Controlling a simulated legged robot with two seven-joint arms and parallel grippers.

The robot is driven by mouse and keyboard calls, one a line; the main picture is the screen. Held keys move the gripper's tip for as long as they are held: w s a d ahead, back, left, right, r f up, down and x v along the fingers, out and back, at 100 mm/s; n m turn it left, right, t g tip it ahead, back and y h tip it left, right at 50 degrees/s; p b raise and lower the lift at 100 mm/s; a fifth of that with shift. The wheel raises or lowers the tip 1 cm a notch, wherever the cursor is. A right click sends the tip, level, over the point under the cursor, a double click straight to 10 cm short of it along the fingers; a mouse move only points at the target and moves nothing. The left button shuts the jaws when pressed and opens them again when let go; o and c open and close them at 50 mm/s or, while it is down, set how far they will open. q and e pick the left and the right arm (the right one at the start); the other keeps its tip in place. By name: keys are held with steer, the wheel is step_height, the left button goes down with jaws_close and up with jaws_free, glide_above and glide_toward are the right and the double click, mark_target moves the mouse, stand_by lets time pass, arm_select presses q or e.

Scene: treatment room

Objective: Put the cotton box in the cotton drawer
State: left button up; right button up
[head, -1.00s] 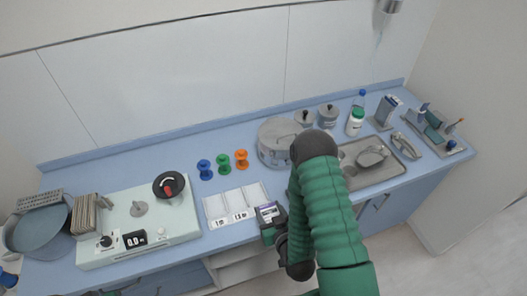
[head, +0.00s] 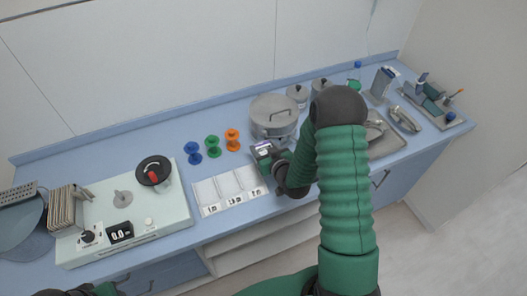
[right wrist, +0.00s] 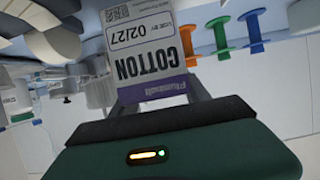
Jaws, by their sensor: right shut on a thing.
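The cotton box (head: 262,150), small with a white and purple label, is in my right gripper (head: 269,156). In the right wrist view the box (right wrist: 150,55) shows its word COTTON upside down between the fingers. My right gripper is shut on it, over the counter by the back right corner of the three-part white tray, in front of the big steel pot. A white open space (head: 265,237) shows below the counter front; I cannot tell whether it is the cotton drawer. Part of my left arm shows at the bottom left; its fingers cannot be made out.
The labelled white tray (head: 207,192) lies at the front of the counter. Blue, green and orange spools (head: 232,139) stand behind it. The steel pot (head: 273,112) is close behind my right gripper. A pale device (head: 170,215) stands at left; a metal tray (head: 391,143) at right.

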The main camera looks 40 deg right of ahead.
steer(key=shift+w+d, duration=0.3)
steer(key=shift+d, duration=0.15)
step_height(320, 180, down, 3)
steer(key=shift+f+p, duration=0.2)
steer(key=shift+p, duration=0.15)
steer(key=shift+w+a+f, duration=0.1)
steer(key=shift+f, duration=0.1)
steer(key=o, duration=1.4)
